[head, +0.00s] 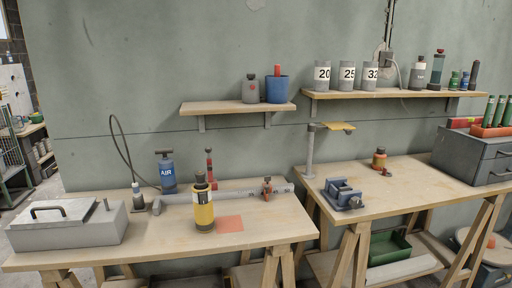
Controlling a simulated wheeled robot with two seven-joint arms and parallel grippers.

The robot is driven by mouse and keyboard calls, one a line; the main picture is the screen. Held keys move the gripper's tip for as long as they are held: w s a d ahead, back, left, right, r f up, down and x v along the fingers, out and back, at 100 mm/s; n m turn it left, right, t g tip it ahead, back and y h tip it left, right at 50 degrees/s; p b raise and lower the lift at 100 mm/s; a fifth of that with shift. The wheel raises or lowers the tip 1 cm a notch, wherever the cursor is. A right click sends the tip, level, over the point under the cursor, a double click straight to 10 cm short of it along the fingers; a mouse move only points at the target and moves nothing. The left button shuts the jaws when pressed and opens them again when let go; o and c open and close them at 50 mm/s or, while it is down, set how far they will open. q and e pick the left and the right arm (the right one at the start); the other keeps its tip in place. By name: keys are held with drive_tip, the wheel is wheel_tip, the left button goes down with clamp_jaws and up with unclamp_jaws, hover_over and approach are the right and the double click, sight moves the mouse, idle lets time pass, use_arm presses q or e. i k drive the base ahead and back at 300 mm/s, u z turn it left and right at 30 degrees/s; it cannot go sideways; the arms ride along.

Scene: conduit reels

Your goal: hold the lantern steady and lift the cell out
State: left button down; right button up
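A yellow cylinder with a dark base, dark collar and narrow dark top (203,212) stands upright on the left bench in the head view. It may be the lantern, but I cannot tell for sure. No cell can be made out separately; whether one sits inside the yellow cylinder is not visible. Neither of my grippers is in view.
The left bench (270,238) also holds a grey lidded box (70,226), a blue AIR pump (167,173), a long grey pipe (232,194) and a flat orange-red square (229,224). The right bench holds a blue-grey vise (343,194) and an orange container (379,160). The left bench's front right is clear.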

sight(201, 183)
drive_tip(key=z, duration=1.05)
drive_tip(key=i, duration=1.05)
drive_tip(key=u, duration=0.95)
